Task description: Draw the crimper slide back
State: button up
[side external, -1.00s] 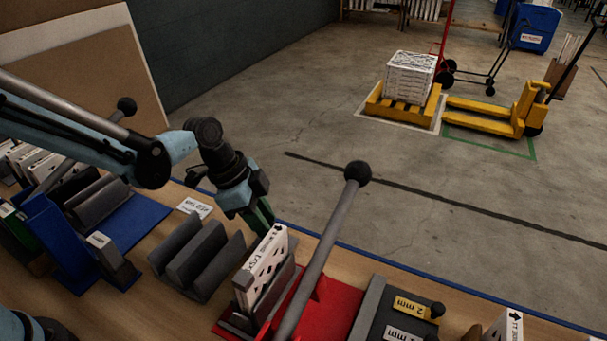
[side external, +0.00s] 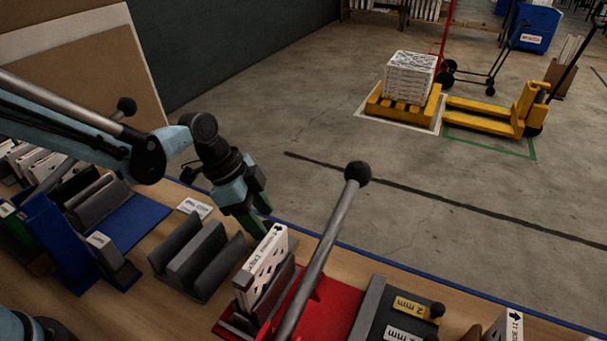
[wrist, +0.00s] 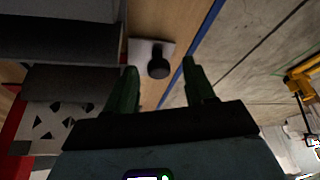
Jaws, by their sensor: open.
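The red crimper (side external: 335,303) stands at the bench's front middle, with a long grey lever (side external: 318,255) tilted up to a black ball knob. A white perforated filter (side external: 262,268) stands upright in its dark holder. It also shows in the wrist view (wrist: 45,122). My gripper (side external: 262,219) is open and empty, just behind the filter, green fingers pointing down. In the wrist view, a black round knob (wrist: 158,68) on a pale plate (wrist: 139,54) lies between the spread fingers (wrist: 160,65), apparently untouched. I cannot tell whether this knob belongs to the slide; the side view hides it.
A grey slotted block (side external: 197,258) sits left of the crimper. A blue fixture (side external: 135,222) with a lever is further left. A dark block with yellow and white "2 mm" labels (side external: 408,306) is to the right.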

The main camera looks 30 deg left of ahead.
jog(key=v, duration=1.1)
jog(key=shift+a, duration=0.2)
jog(key=shift+a+r, duration=0.1)
jog(key=shift+r, duration=0.1)
jog(key=s+a+n+t+y, duration=0.4)
jog(key=s+a+n, duration=0.4)
jog(key=a+n, duration=0.3)
jog(key=shift+s+n+t, duration=0.2)
jog(key=shift+n+t, duration=0.5)
jog(key=shift+n, duration=0.5)
